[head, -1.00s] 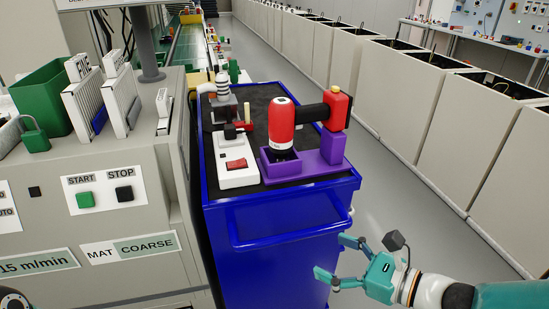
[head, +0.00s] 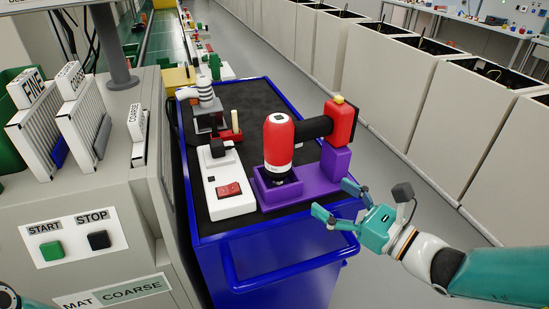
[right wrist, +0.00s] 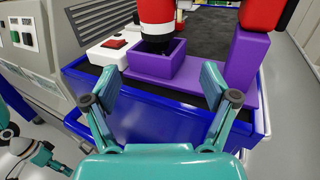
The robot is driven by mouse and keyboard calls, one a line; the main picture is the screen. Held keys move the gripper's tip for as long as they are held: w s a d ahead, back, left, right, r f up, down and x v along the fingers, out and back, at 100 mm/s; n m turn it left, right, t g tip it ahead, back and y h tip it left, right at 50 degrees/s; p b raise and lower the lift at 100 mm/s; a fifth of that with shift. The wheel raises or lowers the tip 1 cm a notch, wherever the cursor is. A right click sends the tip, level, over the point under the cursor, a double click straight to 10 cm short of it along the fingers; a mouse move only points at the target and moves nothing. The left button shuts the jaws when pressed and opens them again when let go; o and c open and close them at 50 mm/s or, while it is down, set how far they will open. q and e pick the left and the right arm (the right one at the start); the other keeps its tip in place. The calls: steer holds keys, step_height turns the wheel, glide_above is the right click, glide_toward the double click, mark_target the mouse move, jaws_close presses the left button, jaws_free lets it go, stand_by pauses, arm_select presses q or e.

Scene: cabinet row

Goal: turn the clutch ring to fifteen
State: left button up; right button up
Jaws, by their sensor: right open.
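A red and black cordless driver (head: 285,145) stands nose down in a purple holder (head: 310,185) on the blue cart. Its black handle points right and ends in a red battery block. The clutch ring is not clearly made out; a dark collar (right wrist: 157,38) at the driver's nose shows in the right wrist view. My right gripper (head: 332,202) is open and empty, beside the holder's front right corner at the cart's near edge. In the right wrist view its two fingers (right wrist: 160,95) spread before the holder, apart from the driver.
A white power strip (head: 228,190) with a red switch lies left of the holder. A grey clamp-like device (head: 208,110) stands behind it. The blue cart (head: 280,255) has a front handle. A grey machine with START and STOP buttons (head: 70,245) is at left.

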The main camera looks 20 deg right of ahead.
mark_target(276, 164)
steer(key=p+x, duration=0.8)
steer(key=x, duration=0.7)
steer(key=shift+a, duration=0.25)
steer(key=c, duration=1.2)
steer(key=shift+d+r+n+g+y+p, duration=0.1)
steer(key=shift+n+g+y+p, duration=0.3)
steer(key=shift+n+g+y, duration=1.25)
steer(key=n+g+y+p, duration=0.1)
steer(key=n+g+y, duration=0.1)
steer(key=y, duration=0.1)
steer(key=shift+s, duration=0.1)
